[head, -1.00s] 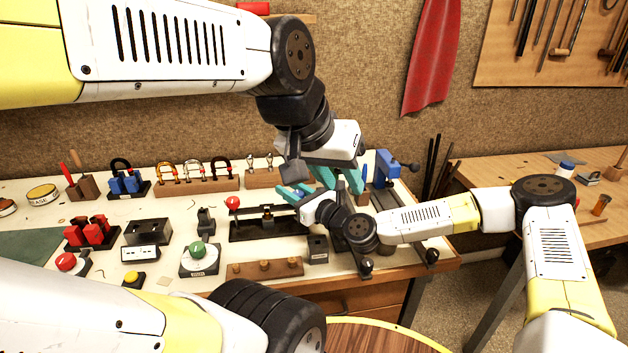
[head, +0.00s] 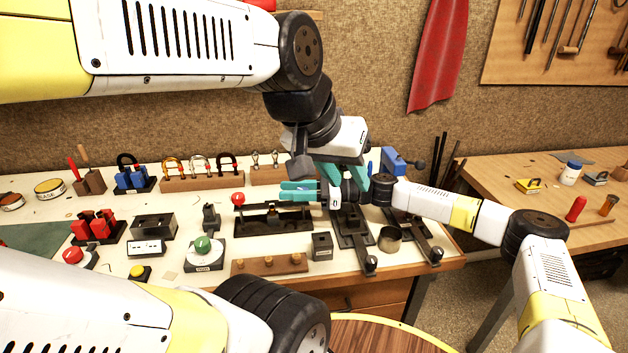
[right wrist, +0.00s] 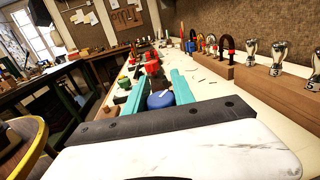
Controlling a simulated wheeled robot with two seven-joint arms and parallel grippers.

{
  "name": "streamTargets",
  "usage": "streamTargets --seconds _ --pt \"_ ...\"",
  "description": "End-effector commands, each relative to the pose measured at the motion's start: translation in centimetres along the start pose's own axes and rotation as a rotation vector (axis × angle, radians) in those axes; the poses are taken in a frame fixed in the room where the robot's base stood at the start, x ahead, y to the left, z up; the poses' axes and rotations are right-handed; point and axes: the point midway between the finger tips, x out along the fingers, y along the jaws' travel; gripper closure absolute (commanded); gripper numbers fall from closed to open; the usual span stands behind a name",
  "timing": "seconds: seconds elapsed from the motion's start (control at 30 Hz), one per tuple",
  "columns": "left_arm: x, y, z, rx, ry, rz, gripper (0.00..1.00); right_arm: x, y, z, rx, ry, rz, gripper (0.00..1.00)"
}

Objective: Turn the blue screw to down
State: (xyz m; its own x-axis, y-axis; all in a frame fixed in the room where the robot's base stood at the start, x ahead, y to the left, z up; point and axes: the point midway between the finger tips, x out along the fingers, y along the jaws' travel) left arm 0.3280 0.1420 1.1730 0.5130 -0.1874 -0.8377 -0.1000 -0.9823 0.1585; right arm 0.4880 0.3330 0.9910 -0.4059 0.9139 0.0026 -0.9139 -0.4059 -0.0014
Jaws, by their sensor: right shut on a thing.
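The blue screw (right wrist: 160,99) shows as a round blue head in the right wrist view, between the teal fingers of my right gripper (right wrist: 152,88). In the head view my right gripper (head: 286,190) points left, low over the black clamp-like fixture (head: 270,220), and is shut on the blue screw. Its fingers hide the screw there. My left gripper (head: 342,182) hangs just behind and above the right wrist, with its teal fingers apart and no object seen between them. The right wrist partly covers it.
A red knob (head: 238,198) sits at the fixture's left end. A padlock rack (head: 200,183) is behind. Black rail fixtures (head: 358,240) and a metal cup (head: 388,238) stand at right.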

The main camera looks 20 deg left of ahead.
Motion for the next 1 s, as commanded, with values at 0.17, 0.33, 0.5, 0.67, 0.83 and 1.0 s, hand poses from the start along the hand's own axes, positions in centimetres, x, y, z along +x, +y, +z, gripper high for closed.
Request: streamTargets --seconds 0.17,0.33,0.5,0.67,0.83,1.0 --pt "0.0 0.0 0.0 0.0 0.0 0.0 0.64 -0.07 -0.03 -0.1 -0.002 0.006 0.061 1.0" --pt "0.0 0.0 0.0 0.0 0.0 0.0 0.64 -0.06 0.1 -0.13 0.0 0.005 0.091 1.0" --pt "0.0 0.0 0.0 0.0 0.0 0.0 0.64 -0.07 0.16 -0.18 0.0 0.005 0.1 1.0" --pt "0.0 0.0 0.0 0.0 0.0 0.0 0.64 -0.06 0.17 -0.22 0.001 0.005 0.1 1.0" --pt "0.0 0.0 0.0 0.0 0.0 0.0 0.64 -0.04 0.19 -0.25 0.001 0.005 0.1 0.6" --pt "0.0 0.0 0.0 0.0 0.0 0.0 0.64 -0.01 0.26 -0.18 0.001 0.004 0.102 0.48"
